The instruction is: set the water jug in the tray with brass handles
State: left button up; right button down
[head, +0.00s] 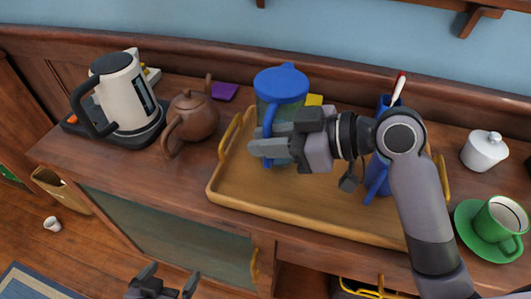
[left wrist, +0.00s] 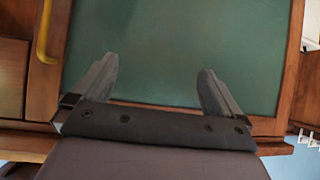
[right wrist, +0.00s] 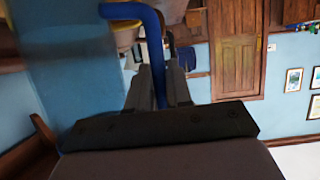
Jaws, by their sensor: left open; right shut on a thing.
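The water jug (head: 281,84) has a blue lid, a clear bluish body and a blue handle. It is upright over the left part of the wooden tray (head: 240,199) with brass handles; whether its base touches the tray floor is hidden. My right gripper (head: 264,146) is shut on the jug's handle. In the right wrist view the blue handle (right wrist: 153,42) runs between the fingers, beside the clear jug body (right wrist: 72,75). My left gripper (head: 168,286) is open and empty, low in front of the cabinet. In the left wrist view its fingers (left wrist: 157,85) stand apart before a green glass door.
A blue thing (head: 377,177) with a red-and-white stick stands at the tray's right, partly behind my arm. A brown teapot (head: 193,117) and white kettle (head: 124,92) stand left. A white lidded pot (head: 485,151) and green cup (head: 501,221) on a saucer stand right.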

notch_tip(320, 180, down, 2)
jog(key=shift+f+b, duration=0.1)
jog(key=shift+b, duration=0.6)
jog(key=shift+f, duration=0.15)
jog(key=c, duration=1)
grip_release()
jog(key=shift+c, duration=0.2)
pick_arm(q)
jog(key=shift+w+f, duration=0.45)
jog(key=shift+f, duration=0.25)
